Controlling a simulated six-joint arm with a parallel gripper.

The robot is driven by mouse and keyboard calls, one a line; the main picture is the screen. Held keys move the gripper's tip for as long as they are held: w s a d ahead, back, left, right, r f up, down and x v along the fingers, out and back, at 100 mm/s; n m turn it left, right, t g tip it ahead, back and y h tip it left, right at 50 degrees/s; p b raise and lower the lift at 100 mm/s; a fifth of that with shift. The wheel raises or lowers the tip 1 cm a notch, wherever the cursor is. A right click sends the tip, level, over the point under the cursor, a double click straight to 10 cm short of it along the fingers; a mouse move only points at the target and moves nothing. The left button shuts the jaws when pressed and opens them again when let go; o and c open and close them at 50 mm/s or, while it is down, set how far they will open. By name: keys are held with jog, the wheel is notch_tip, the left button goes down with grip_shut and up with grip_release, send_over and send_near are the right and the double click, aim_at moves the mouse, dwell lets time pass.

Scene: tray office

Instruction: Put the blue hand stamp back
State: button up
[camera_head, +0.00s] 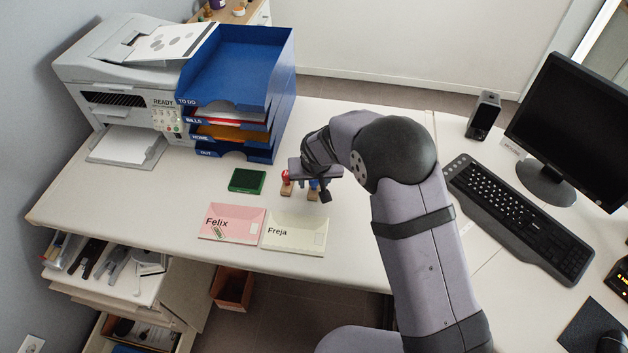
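The blue hand stamp (313,184) has a blue handle and a wooden base. It stands upright on the desk, or very close to it, behind the two envelopes, and is partly hidden by my gripper. My gripper (316,187) points down right at it, with one dark fingertip showing on its right side. I cannot tell whether the fingers touch or grip the handle. The red hand stamp (286,182) stands just left of the blue one. A green stamp pad (247,181) lies further left on the desk.
A pink envelope marked Felix (232,222) and a cream one marked Freja (295,232) lie in front. Blue stacked trays (282,100) and a printer (110,75) stand behind at left. A keyboard (520,220), speaker (483,114) and monitor (580,125) are at right.

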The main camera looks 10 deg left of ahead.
jog(key=shift+r, duration=0.15)
jog(key=shift+r, duration=0.15)
jog(key=b+v, duration=0.1)
jog(key=v, duration=1)
jog(key=shift+s+r, duration=0.2)
jog(key=shift+r, duration=0.15)
jog(key=s+d+f+m+g+h, duration=0.1)
jog(key=s+d, duration=0.4)
jog(key=d, duration=0.3)
jog(key=s+d+m+g, duration=0.1)
jog(key=s+d, duration=0.3)
jog(key=d, duration=0.5)
jog(key=s+d+f+g, duration=0.1)
jog(key=s+d, duration=0.2)
jog(key=s, duration=0.3)
jog(key=s+d+f+m+g, duration=0.1)
jog(key=s+d, duration=0.3)
jog(key=s, duration=0.3)
jog(key=shift+d+f, duration=0.25)
jog(key=shift+f, duration=0.05)
jog(key=shift+s, duration=0.15)
